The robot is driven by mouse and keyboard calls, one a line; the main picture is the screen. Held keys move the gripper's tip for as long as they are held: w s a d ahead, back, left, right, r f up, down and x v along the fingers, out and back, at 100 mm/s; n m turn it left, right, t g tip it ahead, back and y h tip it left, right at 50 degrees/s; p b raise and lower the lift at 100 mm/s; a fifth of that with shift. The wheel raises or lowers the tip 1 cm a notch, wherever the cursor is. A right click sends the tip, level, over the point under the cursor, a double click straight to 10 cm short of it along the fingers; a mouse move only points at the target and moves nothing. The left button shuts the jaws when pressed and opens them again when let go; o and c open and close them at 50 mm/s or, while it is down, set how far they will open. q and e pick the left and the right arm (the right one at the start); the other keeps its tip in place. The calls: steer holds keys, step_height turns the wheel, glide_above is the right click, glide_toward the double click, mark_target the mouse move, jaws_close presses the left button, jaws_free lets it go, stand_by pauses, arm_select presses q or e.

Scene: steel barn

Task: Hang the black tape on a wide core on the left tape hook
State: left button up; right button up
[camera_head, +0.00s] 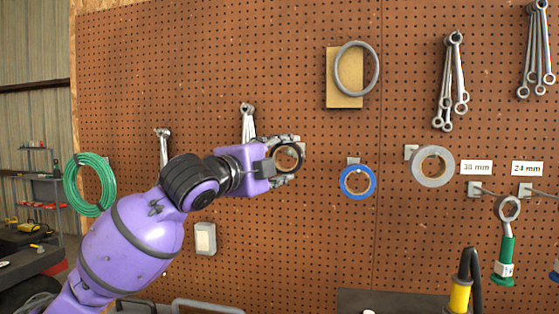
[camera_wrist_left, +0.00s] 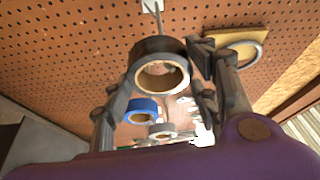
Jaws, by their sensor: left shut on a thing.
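My left gripper (camera_head: 286,160) is shut on the black tape (camera_head: 289,157), a black roll with a wide tan cardboard core. It holds the roll in front of the brown pegboard with its round opening facing the head camera. In the left wrist view the black tape (camera_wrist_left: 158,49) sits between the two fingers (camera_wrist_left: 163,84). I cannot make out a bare tape hook; the gripper and roll cover the board to the left of the blue tape (camera_head: 357,182). My right gripper is in neither view.
Blue tape and grey tape (camera_head: 432,166) hang to the right of the gripper. A wrench (camera_head: 248,122) hangs just behind my arm. A grey ring on a tan block (camera_head: 345,80) is above right. Green hose (camera_head: 90,185) hangs far left. Board between the gripper and the blue tape is bare.

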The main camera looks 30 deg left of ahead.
arm_select(q)
steer(key=shift+w+a+f, duration=0.1)
steer(key=shift+w+a, duration=0.05)
steer(key=shift+w, duration=0.6)
steer(key=shift+w+a+f, duration=0.15)
steer(key=shift+w+f, duration=0.2)
steer(key=shift+w, duration=0.1)
steer(key=o, duration=1.2)
steer(key=s, duration=0.4)
steer(key=s+a, duration=0.1)
steer(key=s, duration=0.7)
steer(key=shift+a+f, duration=0.3)
steer(key=shift+f, duration=0.05)
